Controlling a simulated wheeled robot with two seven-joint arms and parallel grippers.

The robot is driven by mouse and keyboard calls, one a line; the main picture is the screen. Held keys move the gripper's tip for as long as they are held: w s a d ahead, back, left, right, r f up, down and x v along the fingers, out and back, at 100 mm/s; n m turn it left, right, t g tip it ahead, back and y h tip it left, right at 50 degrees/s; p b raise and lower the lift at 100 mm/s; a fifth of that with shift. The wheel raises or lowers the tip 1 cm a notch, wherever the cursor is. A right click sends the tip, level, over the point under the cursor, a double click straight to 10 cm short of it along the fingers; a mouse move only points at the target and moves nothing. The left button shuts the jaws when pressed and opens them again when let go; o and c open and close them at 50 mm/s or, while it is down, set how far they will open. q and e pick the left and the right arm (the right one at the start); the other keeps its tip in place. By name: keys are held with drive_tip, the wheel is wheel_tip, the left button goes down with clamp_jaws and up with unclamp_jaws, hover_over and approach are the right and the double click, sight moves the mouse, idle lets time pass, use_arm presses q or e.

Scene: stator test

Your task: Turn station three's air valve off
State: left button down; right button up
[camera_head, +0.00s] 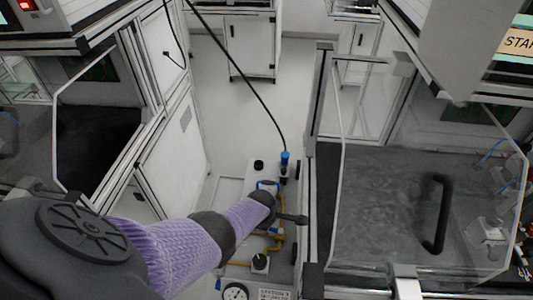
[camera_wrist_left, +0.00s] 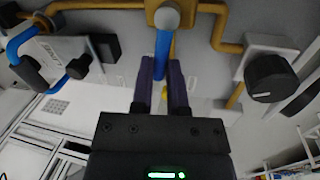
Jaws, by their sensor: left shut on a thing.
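A blue valve lever (camera_wrist_left: 163,52) hangs from a round grey pivot on yellow-brown piping (camera_wrist_left: 110,5) in the left wrist view. My left gripper (camera_wrist_left: 162,72) has its two purple fingers on either side of the lever and is shut on it. In the head view my left arm reaches from the lower left to the white valve panel (camera_head: 262,178) and hides the lever and most of the gripper. My right gripper is in neither view.
In the head view, a blue connector (camera_head: 285,160) with a black hose stands behind the wrist. A black knob (camera_head: 260,262) and a pressure gauge (camera_head: 236,291) are in front. A clear door with a black handle (camera_head: 434,214) is at right. The floor behind is clear.

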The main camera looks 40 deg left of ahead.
use_arm(q)
drive_tip(key=shift+s+d+n, duration=0.15)
drive_tip(key=shift+s+n, duration=0.2)
drive_tip(key=shift+n, duration=0.55)
drive_tip(key=shift+p, duration=0.3)
drive_tip(key=c, duration=0.6)
unclamp_jaws()
drive_tip(key=r+p, duration=0.3)
drive_tip(key=s+r+p, duration=0.1)
drive_tip(key=r+p, duration=0.2)
drive_tip(key=d+r+p, duration=0.1)
drive_tip(key=r+p, duration=0.2)
drive_tip(key=p, duration=0.1)
drive_tip(key=shift+s+r, duration=0.35)
